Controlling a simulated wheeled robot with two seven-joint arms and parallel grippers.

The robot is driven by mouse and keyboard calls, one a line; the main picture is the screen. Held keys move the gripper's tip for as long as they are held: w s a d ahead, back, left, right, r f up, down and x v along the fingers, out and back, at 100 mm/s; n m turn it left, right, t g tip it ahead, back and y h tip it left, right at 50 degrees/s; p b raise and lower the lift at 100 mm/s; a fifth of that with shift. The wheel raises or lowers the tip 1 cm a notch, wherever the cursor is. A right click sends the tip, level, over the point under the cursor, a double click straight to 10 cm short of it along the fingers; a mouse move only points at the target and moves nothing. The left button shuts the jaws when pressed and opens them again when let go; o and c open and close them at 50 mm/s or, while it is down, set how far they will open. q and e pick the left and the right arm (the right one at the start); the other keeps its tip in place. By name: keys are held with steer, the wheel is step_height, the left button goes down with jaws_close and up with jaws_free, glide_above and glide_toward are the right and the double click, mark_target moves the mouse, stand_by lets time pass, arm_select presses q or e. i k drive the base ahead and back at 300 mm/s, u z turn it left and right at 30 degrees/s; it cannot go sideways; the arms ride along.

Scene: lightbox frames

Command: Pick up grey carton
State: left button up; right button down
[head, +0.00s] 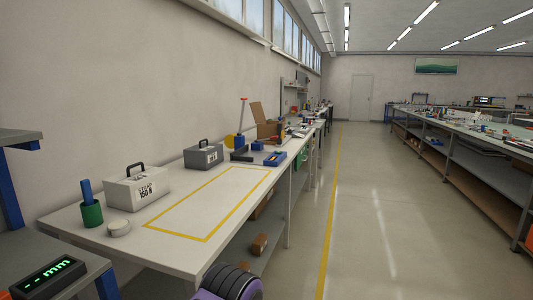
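No plain grey carton can be made out for sure. Two grey boxes with black handles stand on the near white-topped bench (215,232). The lighter box (137,187) is nearer and has black lettering with "150 N" on its front. The darker grey box (203,156) stands behind it, near the wall, and its front label is too small to read. Both are upright and apart from each other. Neither of my grippers is in view.
A yellow-outlined rectangle on the bench is empty. A green cup (91,213) holding a blue rod and a small white disc (119,228) stand near the left end. A blue tray (275,159) and open brown carton (266,127) lie farther back. The aisle floor (375,215) is clear.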

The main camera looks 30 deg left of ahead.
mark_target(204, 155)
steer(key=z, duration=0.2)
steer(key=i, duration=1.25)
steer(key=u, duration=0.75)
steer(key=i, duration=1.1)
steer(key=u, duration=0.75)
